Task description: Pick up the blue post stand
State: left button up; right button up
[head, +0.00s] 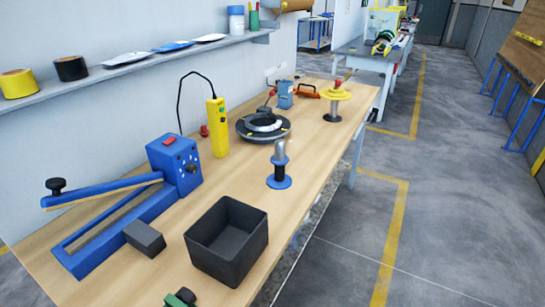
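The blue post stand (279,169) stands upright on the wooden table, right of the table's middle. It has a round blue base, a dark post with a blue collar, and a grey rounded top. Nothing touches it. Neither of my grippers can be made out in the head view.
A black open bin (227,241) stands in front of the stand, with a blue sealer (175,166) and grey block (145,238) to its left. Bare tabletop surrounds the post stand.

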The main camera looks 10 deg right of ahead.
aim_at(278, 179)
jog(key=i+l+u, duration=0.2)
jog(key=l+u, duration=0.15)
jog(key=i+l+u, duration=0.1)
jog(key=l+u, duration=0.65)
jog(key=l, duration=0.2)
jog(key=i, duration=0.05)
